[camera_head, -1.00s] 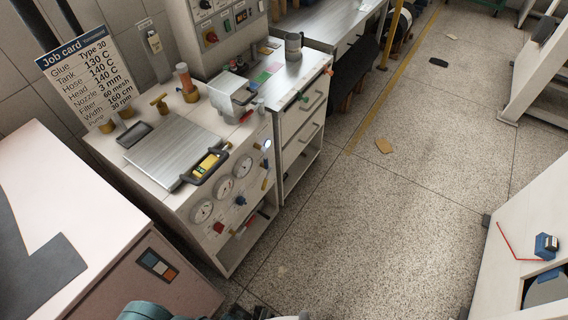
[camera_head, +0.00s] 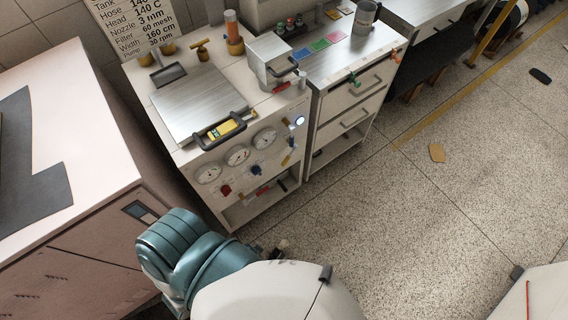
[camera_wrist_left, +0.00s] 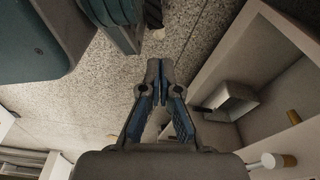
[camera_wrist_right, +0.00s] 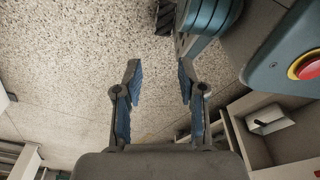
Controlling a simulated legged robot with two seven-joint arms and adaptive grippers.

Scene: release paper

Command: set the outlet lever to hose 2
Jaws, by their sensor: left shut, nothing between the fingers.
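The glue machine (camera_head: 215,165) stands left of centre in the head view. Its front panel has three round gauges (camera_head: 237,154), a red knob (camera_head: 226,190), a blue knob (camera_head: 256,170) and a small yellow handle (camera_head: 287,158). Which of these is the outlet lever, and any hose labels, are too small to tell. My left gripper (camera_wrist_left: 160,68) is shut and empty in its wrist view, near an open shelf bay. My right gripper (camera_wrist_right: 157,75) is open and empty over the floor in its wrist view. Neither gripper's fingers show in the head view.
A pinkish cabinet (camera_head: 95,110) stands at the left. A drawer unit (camera_head: 350,95) with handles adjoins the machine at the right. A metal box (camera_wrist_left: 232,102) sits in the shelf bay. My arm covers the bottom of the head view. The speckled floor (camera_head: 400,220) at the right is mostly clear.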

